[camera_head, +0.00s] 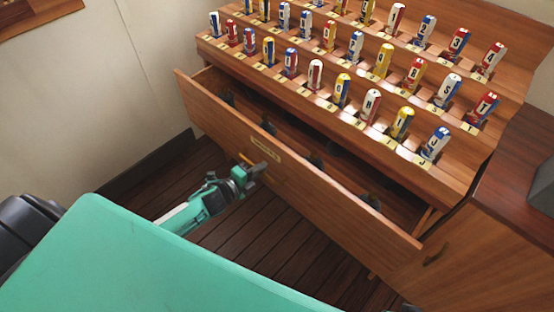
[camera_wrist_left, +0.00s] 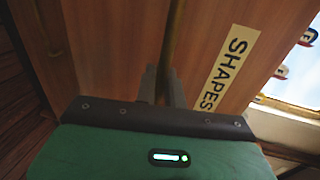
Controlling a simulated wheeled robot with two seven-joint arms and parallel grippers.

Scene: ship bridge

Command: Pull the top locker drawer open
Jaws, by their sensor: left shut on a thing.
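The top locker drawer (camera_head: 340,205) is a long wooden drawer under the flag rack. In the head view it stands pulled out, with its dark inside and several dark items showing. My left gripper (camera_head: 252,172) is at the middle of the drawer front, just below a yellow label plate (camera_head: 265,149). In the left wrist view the fingers (camera_wrist_left: 163,85) are shut on a brass bar handle (camera_wrist_left: 173,45), next to a label reading "SHAPES" (camera_wrist_left: 226,70). The handle is mostly hidden by my gripper in the head view. My right gripper is not in view.
A wooden rack (camera_head: 450,178) with rows of numbered and lettered rolled flags stands above the drawer. A wooden cabinet (camera_head: 455,250) adjoins at the right. A plain wall (camera_head: 95,90) is at the left. Dark plank floor (camera_head: 275,235) lies open before the drawer.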

